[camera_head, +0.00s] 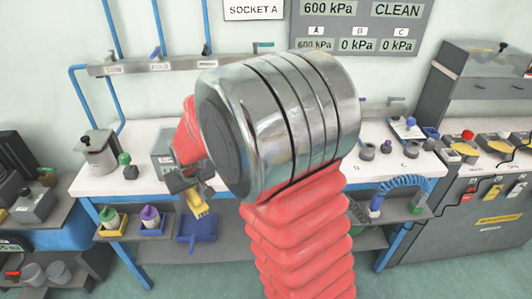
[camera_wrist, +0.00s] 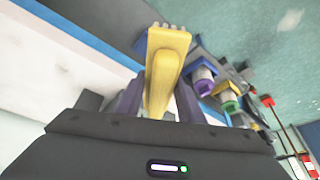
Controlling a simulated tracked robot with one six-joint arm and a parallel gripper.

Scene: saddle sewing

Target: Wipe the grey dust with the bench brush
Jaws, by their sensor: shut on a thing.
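The bench brush (camera_head: 196,203) is yellow with pale bristles. My gripper (camera_head: 182,182) is shut on it, and the brush hangs tilted down in front of the white bench's front edge, left of my arm. In the wrist view the yellow brush (camera_wrist: 165,60) stands between the two fingers of my gripper (camera_wrist: 158,92), its bristles pointing away. I cannot make out the grey dust in either view; my large silver and red arm hides the middle of the bench.
The white bench (camera_head: 120,180) carries a grey canister (camera_head: 97,152) and a green-knobbed part (camera_head: 126,162) at left. Blue and yellow bins with purple (camera_head: 150,216) and green-topped bottles sit on the lower shelf.

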